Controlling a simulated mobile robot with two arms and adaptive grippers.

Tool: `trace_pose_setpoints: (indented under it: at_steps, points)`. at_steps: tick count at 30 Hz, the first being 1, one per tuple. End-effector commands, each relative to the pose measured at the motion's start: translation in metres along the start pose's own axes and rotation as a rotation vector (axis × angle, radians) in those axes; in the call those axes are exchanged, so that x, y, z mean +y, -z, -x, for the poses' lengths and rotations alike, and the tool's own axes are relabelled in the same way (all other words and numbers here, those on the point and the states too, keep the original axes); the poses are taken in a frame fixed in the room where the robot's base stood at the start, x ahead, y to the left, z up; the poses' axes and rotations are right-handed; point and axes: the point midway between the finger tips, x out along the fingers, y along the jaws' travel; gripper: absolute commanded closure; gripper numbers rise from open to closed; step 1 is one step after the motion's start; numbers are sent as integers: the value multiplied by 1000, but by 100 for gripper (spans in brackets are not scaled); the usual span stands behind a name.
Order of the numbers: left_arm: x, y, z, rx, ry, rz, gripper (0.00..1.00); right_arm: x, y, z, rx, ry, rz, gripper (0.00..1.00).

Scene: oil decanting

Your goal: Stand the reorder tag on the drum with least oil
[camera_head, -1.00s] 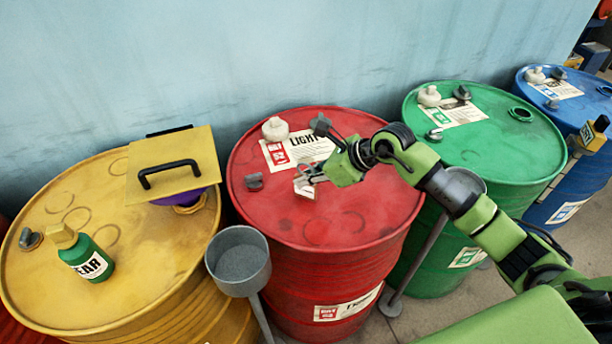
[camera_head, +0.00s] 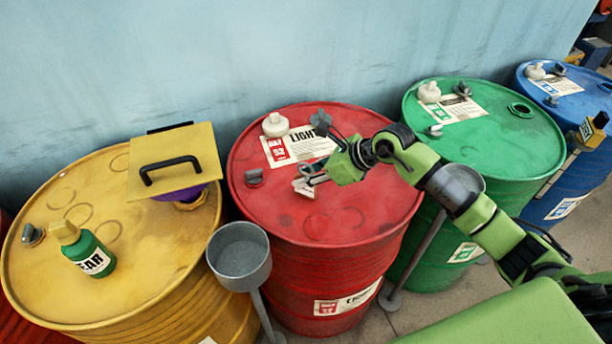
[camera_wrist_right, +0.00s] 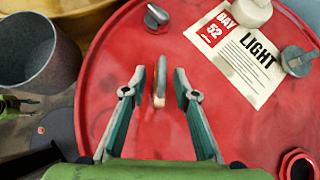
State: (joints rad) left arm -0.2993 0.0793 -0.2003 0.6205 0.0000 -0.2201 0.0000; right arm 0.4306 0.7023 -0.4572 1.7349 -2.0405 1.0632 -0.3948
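The red LIGHT drum (camera_head: 340,215) stands in the middle of the head view. A small pale tag (camera_head: 303,187) is on its top at my right gripper (camera_head: 313,174). In the right wrist view the tag (camera_wrist_right: 159,78) shows as a narrow grey and tan piece between the fingers. The right gripper (camera_wrist_right: 159,82) is open there, with a gap on each side of it. The yellow drum (camera_head: 120,270), green drum (camera_head: 490,140) and blue drum (camera_head: 585,135) stand beside the red one. Oil levels cannot be seen.
A yellow plate with a black handle (camera_head: 200,150) covers a purple funnel on the yellow drum. A green bottle (camera_head: 92,255) stands there too. Grey cups on stands (camera_head: 240,262) are between drums. White and grey caps (camera_head: 275,125) sit on the red drum's far side.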

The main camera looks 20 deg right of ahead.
Motion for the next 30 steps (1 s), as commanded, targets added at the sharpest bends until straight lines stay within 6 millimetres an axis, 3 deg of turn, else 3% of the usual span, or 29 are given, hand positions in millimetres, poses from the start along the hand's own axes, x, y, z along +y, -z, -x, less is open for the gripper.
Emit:
trace_pose_setpoints:
  at_steps: [15, 21, 30]
  points:
    - [1, -3, -28, -1, 0, 0, 66, -1, 3, 98, 2, 3, 2, 73]
    - [1, -4, -31, -1, 0, 0, 66, 0, 1, 113, 2, 0, 0, 73]
    - [1, -4, -30, -1, 0, 0, 66, 0, 0, 114, 1, -1, 0, 73]
